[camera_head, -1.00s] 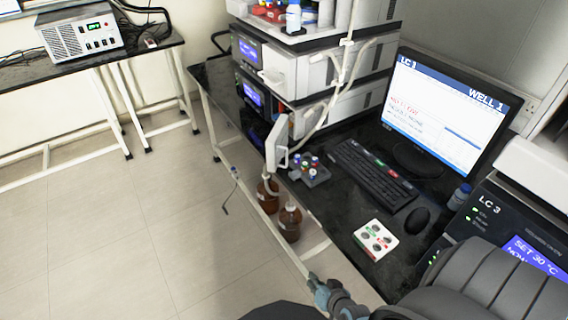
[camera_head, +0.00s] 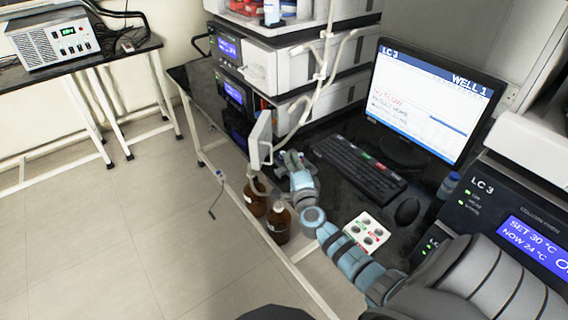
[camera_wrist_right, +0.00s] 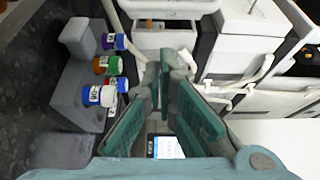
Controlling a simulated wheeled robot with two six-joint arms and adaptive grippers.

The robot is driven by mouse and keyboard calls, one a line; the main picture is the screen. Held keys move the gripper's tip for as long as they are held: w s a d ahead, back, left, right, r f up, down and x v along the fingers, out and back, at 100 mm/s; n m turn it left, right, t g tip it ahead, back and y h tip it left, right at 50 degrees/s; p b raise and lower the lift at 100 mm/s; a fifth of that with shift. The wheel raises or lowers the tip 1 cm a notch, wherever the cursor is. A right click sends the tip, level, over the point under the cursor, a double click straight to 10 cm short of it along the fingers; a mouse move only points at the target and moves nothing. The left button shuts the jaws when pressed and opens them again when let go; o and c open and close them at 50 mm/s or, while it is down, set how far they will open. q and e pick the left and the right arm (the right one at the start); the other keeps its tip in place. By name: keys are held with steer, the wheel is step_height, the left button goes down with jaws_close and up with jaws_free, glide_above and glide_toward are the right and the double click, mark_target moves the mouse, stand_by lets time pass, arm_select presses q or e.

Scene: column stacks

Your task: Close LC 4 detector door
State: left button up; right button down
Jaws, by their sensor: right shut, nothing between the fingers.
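A white door-like panel (camera_head: 261,140) stands swung out from the lower front of the instrument stack (camera_head: 290,60) in the head view. No LC 4 label is readable on this stack, so I cannot tell that it is the detector door. My left gripper is not in view.
The grey vial rack (camera_wrist_right: 75,95) with coloured caps is beside the right fingers. Brown bottles (camera_head: 278,224) stand below the bench edge. The keyboard (camera_head: 357,168), monitor (camera_head: 428,100), button box (camera_head: 366,232) and LC 3 unit (camera_head: 510,220) are to the right.

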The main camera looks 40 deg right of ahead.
steer(key=shift+w+a+r, duration=0.15)
steer(key=shift+w+a, duration=0.55)
steer(key=shift+a, duration=0.35)
steer(key=shift+w+a+m+h, duration=0.25)
steer(key=shift+a+m+h, duration=0.15)
steer(key=shift+h, duration=0.1)
